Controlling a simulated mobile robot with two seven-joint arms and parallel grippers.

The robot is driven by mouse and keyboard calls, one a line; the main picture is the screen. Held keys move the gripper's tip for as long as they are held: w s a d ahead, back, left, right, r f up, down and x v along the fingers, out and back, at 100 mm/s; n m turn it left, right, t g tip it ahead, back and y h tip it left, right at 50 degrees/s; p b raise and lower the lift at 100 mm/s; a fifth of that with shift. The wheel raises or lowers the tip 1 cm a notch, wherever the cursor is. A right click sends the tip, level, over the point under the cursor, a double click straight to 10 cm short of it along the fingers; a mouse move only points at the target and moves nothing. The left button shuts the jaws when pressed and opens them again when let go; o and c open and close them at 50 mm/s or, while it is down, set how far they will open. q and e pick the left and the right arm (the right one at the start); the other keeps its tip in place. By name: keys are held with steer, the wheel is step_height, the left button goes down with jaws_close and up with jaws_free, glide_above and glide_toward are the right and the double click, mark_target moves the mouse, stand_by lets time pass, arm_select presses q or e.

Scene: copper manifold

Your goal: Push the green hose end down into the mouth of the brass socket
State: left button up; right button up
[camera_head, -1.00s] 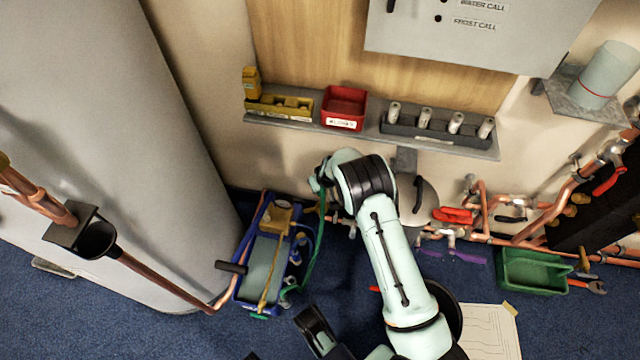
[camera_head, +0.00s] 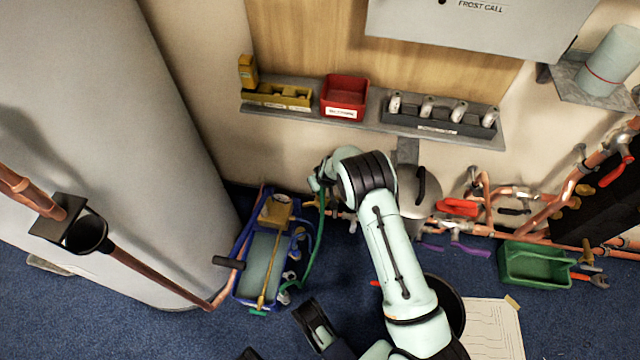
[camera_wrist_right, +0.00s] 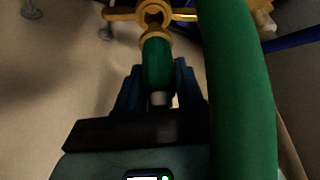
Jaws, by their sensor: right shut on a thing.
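My right gripper (camera_wrist_right: 157,75) is shut on the green hose end (camera_wrist_right: 157,60), with a dark finger on each side of it. The brass socket (camera_wrist_right: 155,32) is right in front of the hose end at the top of the right wrist view. The green meets the brass rim there; I cannot tell how deep it sits. In the head view my right arm reaches in from below, and its own wrist mostly hides the gripper. The green hose (camera_head: 318,240) hangs beside it.
A blue pump unit (camera_head: 262,262) stands on the floor left of the hose. Above is a shelf with a red bin (camera_head: 344,97) and a yellow tray (camera_head: 278,96). Copper pipes and a green tray (camera_head: 535,266) are on the right. A grey cylinder (camera_head: 110,130) fills the left.

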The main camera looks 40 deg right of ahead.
steer(key=shift+f, duration=0.2)
stand_by(0.3)
steer(key=shift+f, duration=1.15)
steer(key=shift+f, duration=0.75)
stand_by(0.4)
steer(key=o, duration=1.2)
steer(key=shift+s, duration=0.1)
arm_select(q)
steer(key=w+d+r+t+p, duration=0.1)
steer(key=w+r+t+p, duration=0.2)
steer(key=w+r, duration=0.3)
steer(key=w+p, duration=0.1)
steer(key=w, duration=0.2)
steer(key=shift+w+m+p, duration=0.15)
steer(key=shift+m+p, duration=0.15)
steer(key=shift+p, duration=0.1)
arm_select(e)
steer(key=v, duration=1.3)
steer(key=shift+s+a+r, duration=0.1)
steer(key=shift+r, duration=0.05)
